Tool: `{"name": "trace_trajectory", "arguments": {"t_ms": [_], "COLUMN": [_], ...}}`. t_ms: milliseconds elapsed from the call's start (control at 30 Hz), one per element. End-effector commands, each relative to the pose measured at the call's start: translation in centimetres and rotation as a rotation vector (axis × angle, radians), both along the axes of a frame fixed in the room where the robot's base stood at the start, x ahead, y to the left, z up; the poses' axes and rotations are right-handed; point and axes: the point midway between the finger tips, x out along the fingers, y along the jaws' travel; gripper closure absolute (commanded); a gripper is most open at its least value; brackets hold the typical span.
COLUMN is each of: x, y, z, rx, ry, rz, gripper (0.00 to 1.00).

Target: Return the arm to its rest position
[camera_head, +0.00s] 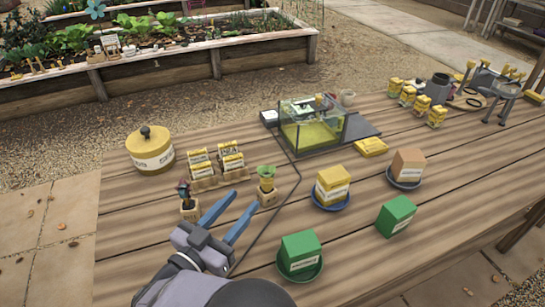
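My gripper (244,200) reaches in from the bottom left, low over or just above the wooden table (345,240). Its two blue fingers are spread apart with bare planks showing between them, and it holds nothing. A small pot with a dark seedling (188,205) stands just left of the fingers. A small pot with a green plant (267,190) stands just beyond the right fingertip. I cannot tell the exact height of the fingers above the table. My forearm hides the table's near left part.
A yellow lidded jar (152,155), a tray of seed packets (219,180) and a glass tank (312,125) stand beyond. Green boxes (299,250) (396,215), a yellow box (332,186) and a brown box (408,164) are to the right. A dark cable (298,178) crosses the planks.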

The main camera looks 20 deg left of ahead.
Motion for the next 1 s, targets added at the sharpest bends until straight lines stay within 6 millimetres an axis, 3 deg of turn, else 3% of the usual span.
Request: {"name": "trace_trajectory", "arguments": {"t_ms": [167, 333, 500, 700, 867, 1000], "x": [0.7, 3.4, 7.1, 9.1, 8.9, 8.0], "y": [0.5, 2.6, 6.2, 8.5, 7.2, 3.5], "z": [0.3, 1.4, 3.7, 6.1, 6.6, 5.9], "rx": [0.024, 0.108, 0.234, 0.300, 0.263, 0.180], "ry": [0.010, 0.052, 0.147, 0.315, 0.488, 0.661], "rz": [0.027, 0.138, 0.363, 0.633, 0.781, 0.835], "gripper": [0.60, 0.60, 0.60, 0.60, 0.60, 0.60]}}
